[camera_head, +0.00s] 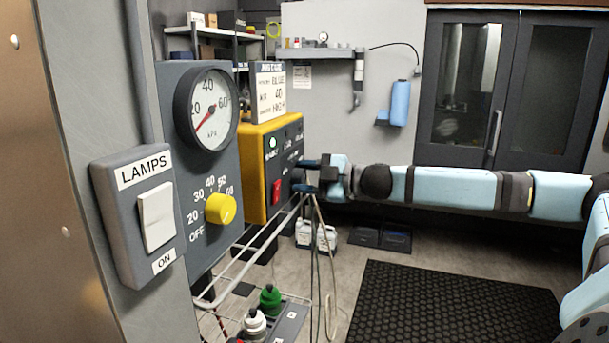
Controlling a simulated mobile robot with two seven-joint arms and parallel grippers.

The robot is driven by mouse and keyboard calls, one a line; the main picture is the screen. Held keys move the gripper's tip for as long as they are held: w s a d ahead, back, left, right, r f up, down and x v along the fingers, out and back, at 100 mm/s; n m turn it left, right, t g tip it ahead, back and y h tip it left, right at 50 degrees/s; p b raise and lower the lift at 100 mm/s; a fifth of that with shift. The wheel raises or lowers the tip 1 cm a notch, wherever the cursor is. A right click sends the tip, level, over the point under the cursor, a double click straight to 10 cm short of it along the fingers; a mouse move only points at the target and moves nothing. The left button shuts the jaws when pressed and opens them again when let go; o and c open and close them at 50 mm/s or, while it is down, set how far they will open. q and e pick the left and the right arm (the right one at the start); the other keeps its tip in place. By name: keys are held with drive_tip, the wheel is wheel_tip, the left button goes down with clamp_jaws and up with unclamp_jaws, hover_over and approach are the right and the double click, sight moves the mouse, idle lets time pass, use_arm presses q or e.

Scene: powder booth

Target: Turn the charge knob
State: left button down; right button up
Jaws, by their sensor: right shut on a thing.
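The yellow control box (256,178) with a dark front panel stands left of centre. Its panel has small white markings, too small to read surely, a round white light or button (272,142) and a red switch (277,191). My right gripper (304,176) comes in from the right and has its blue fingers at the panel's right part. It is shut on a small dark knob (297,176), which I take for the charge knob; the fingers partly hide it and its pointer cannot be read. My left gripper is not in view.
A grey panel holds a pressure gauge (211,110) and a yellow dial knob (220,208). A LAMPS switch box (157,217) is nearest. A wire cart (294,316) with bottles stands below the yellow box. A black mat (455,304) lies on the open floor to the right.

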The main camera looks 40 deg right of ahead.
drive_tip(key=shift+m+p, duration=0.45)
drive_tip(key=shift+m, duration=1.55)
drive_tip(key=o, duration=0.9)
drive_tip(key=s+b, duration=0.1)
drive_tip(key=b, duration=0.2)
drive_tip(key=s+d+f+b, duration=0.1)
drive_tip(key=b, duration=0.3)
drive_tip(key=shift+s+d, duration=0.2)
drive_tip(key=shift+d, duration=0.05)
drive_tip(key=b+v, duration=0.1)
drive_tip(key=v, duration=0.2)
drive_tip(key=b+v, duration=0.1)
drive_tip(key=v, duration=0.3)
drive_tip(key=r+b+v, duration=0.1)
drive_tip(key=v, duration=0.3)
drive_tip(key=shift+d, duration=0.1)
